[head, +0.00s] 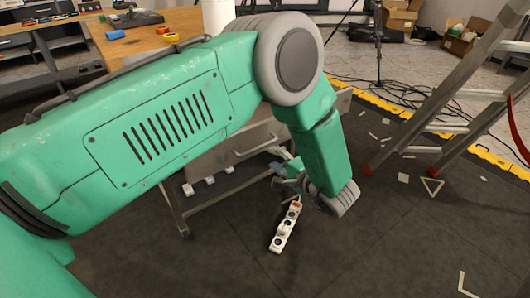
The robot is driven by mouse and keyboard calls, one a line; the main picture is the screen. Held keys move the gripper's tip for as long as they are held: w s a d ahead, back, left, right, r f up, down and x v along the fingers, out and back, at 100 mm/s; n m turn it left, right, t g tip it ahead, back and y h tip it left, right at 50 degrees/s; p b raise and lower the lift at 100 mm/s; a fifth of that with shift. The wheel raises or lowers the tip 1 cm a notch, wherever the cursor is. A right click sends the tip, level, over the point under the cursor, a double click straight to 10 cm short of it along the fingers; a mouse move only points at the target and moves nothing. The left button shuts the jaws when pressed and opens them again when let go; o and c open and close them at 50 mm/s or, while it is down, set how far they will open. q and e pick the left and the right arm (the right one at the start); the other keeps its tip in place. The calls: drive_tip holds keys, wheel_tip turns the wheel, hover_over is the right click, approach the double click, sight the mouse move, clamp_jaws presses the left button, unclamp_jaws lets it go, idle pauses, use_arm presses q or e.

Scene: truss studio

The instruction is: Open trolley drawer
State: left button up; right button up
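The metal trolley (172,198) stands in the middle of the head view, mostly hidden behind my large green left arm. A grey drawer front (232,140) with a bar handle (256,147) shows just below the arm. My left gripper (281,168) is small and partly hidden by my wrist. It is close to the right of the handle in the picture, at a similar or slightly lower height. I cannot tell whether it touches the drawer, or whether its fingers are open or shut. My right gripper is out of view.
A white power strip (285,227) appears below my wrist. An aluminium ladder (450,85) with red feet stands at the right. Loose scraps and a triangular frame (432,187) lie on the dark mat. A wooden workbench (150,38) is at the back left.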

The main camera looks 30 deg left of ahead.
use_arm(q)
drive_tip(key=v, duration=0.3)
idle(0.5)
drive_tip(key=s+a+f+t+h, duration=0.2)
drive_tip(key=s+a+f+h, duration=0.1)
drive_tip(key=s+f+h, duration=1)
drive_tip(key=s+f+n+g, duration=0.2)
drive_tip(key=s+g, duration=0.1)
drive_tip(key=s, duration=0.7)
drive_tip(key=s+f+n+g+h, duration=0.1)
drive_tip(key=s+g, duration=0.3)
drive_tip(key=s, duration=0.7)
drive_tip(key=shift+d+f+n, duration=0.35)
drive_tip(key=shift+f+n, duration=0.1)
drive_tip(key=shift+n, duration=0.05)
